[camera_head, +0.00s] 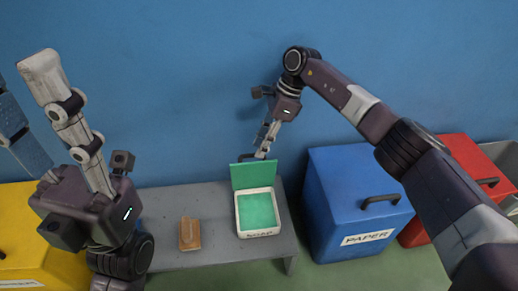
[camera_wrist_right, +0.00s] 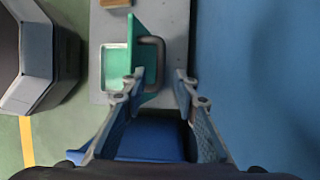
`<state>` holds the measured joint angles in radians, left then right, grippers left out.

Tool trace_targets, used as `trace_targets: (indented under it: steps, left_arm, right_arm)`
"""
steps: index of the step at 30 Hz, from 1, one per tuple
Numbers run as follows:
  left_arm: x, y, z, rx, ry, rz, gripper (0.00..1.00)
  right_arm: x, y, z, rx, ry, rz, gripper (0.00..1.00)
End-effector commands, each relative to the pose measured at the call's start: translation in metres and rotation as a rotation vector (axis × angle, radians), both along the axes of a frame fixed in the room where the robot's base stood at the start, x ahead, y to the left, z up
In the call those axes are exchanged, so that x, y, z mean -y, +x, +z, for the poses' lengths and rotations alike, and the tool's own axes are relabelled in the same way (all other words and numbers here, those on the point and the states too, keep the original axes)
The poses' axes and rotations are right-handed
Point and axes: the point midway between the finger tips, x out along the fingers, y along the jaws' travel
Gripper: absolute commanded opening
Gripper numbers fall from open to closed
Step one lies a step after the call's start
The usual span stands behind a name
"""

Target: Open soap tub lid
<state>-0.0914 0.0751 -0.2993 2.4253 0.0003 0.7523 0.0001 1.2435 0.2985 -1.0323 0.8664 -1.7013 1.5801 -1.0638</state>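The white soap tub (camera_head: 259,233), labelled SOAP, stands on the grey bench with its green inside showing. Its green lid (camera_head: 252,176) is raised and stands roughly upright at the tub's back edge. The lid's dark handle (camera_wrist_right: 157,48) is on the side facing away from the tub's opening. My right gripper (camera_head: 263,152) is at the handle behind the lid. In the right wrist view its fingers are spread, with the handle in the gap between them; contact cannot be told. My left gripper (camera_head: 32,88) is raised at the far left, fingers apart and empty.
A brown block (camera_head: 190,234) lies on the grey bench (camera_head: 215,207) left of the tub. A blue PAPER bin (camera_head: 345,205) stands right of the bench, a red bin (camera_head: 468,160) beyond it. A yellow bin (camera_head: 20,225) is at the left. The blue wall is behind.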

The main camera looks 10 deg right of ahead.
Motion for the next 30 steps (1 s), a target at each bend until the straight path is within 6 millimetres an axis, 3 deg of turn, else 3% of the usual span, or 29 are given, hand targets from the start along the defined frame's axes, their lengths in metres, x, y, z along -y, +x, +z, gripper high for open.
trace_targets:
  steps: [6,13,25,30]
  left_arm:
    - [0.000,0.000,0.000,0.000,0.000,0.000,0.40]
    - [0.000,0.000,0.000,0.000,0.001,0.000,0.40]
    - [0.000,0.000,0.000,0.000,0.001,0.000,0.40]
    - [0.001,0.004,0.002,-0.017,0.004,0.001,0.40]
  right_arm:
    - [0.020,0.005,0.045,0.003,-0.001,-0.002,0.27]
    - [0.034,0.008,0.079,0.000,-0.001,-0.002,0.27]
    - [0.038,0.008,0.089,-0.001,-0.001,0.000,0.27]
    - [0.045,0.008,0.088,-0.007,-0.015,-0.041,0.11]
